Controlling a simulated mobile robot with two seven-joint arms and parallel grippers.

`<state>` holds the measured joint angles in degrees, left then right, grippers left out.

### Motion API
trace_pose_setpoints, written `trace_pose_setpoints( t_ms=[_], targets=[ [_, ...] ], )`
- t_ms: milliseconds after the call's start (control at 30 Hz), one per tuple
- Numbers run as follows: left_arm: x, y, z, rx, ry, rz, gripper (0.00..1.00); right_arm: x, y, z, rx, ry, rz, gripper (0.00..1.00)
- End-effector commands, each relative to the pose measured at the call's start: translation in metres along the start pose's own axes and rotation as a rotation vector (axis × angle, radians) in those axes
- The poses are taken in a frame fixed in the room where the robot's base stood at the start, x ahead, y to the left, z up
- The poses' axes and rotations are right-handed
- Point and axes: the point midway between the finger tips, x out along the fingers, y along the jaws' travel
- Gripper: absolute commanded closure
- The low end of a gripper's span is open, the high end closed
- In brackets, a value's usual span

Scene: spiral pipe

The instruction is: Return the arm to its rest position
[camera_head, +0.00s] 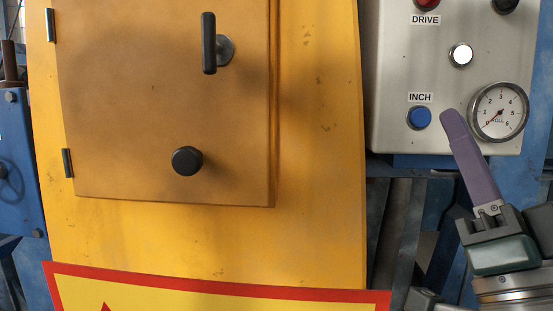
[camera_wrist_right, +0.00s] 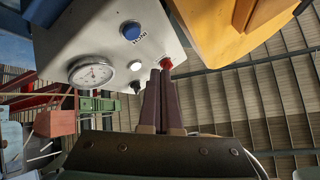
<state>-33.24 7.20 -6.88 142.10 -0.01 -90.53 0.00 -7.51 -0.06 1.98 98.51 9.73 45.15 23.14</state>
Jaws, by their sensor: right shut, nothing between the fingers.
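My right gripper (camera_head: 451,118) is at the lower right of the head view, its purple fingers pointing up and together with nothing between them. Its fingertips show just right of the blue INCH button (camera_head: 419,118) and left of the roll gauge (camera_head: 499,111); I cannot tell whether they touch the panel. In the right wrist view the shut fingers (camera_wrist_right: 160,72) point up the picture, with their tips beside a red knob (camera_wrist_right: 166,64) on the panel. The blue button (camera_wrist_right: 131,31) and the gauge (camera_wrist_right: 91,71) also show there. My left gripper is not in view.
The grey control panel (camera_head: 400,60) carries a white button (camera_head: 461,55) and a red DRIVE button (camera_head: 426,4). A yellow cabinet (camera_head: 320,150) with a brown door (camera_head: 130,100) fills the left and middle. A red-bordered sign (camera_head: 215,291) is below. Blue framework stands behind.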

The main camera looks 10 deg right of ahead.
Motion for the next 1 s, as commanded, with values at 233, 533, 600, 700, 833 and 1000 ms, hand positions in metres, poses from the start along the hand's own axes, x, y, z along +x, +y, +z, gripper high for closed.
trace_pose_setpoints(
  t_ms=[233,533,600,700,833,1000],
  targets=[
    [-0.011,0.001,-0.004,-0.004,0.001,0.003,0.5,-0.006,0.0,0.04,-0.073,-0.313,0.065,1.0],
    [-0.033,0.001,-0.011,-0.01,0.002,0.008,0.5,-0.106,0.003,0.099,-0.302,-1.126,0.178,1.0],
    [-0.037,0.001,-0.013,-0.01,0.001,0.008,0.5,-0.141,0.002,0.096,-0.357,-1.317,0.195,1.0],
    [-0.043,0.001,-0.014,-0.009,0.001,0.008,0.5,-0.19,0.0,0.079,-0.426,-1.578,0.214,1.0],
    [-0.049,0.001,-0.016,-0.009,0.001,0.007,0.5,-0.24,-0.005,0.047,-0.49,-1.851,0.229,1.0],
    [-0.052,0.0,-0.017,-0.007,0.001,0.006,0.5,-0.275,-0.011,0.015,-0.529,-2.049,0.239,1.0]
  ],
)
